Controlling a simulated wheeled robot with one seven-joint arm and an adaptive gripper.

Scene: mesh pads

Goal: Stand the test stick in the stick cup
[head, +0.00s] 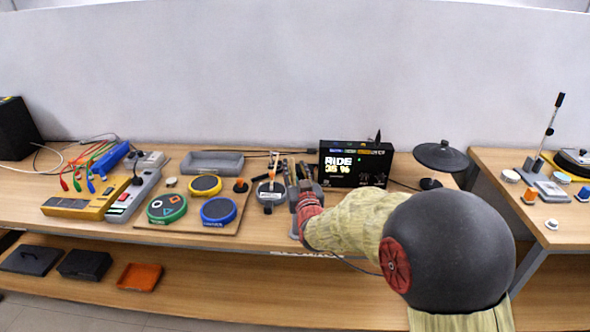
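A thin stick with an orange and pale shaft (274,168) stands nearly upright, leaning slightly, over a small round grey-and-white holder (271,197) on the table. I cannot tell whether this holder is the stick cup, or whether its stick is the test stick. My gripper (302,184) is just right of it, at the end of my red and pale yellow arm. Dark, narrow shapes show around the gripper, and I cannot separate fingers from objects behind. Whether it is open or holds something is too small to tell.
A board (232,221) with round pads lies left of the holder. A grey tray (212,168) is behind it. A black display box (352,179) and a black disc on a stand (440,155) are at right. Cables and yellow and grey devices crowd the left.

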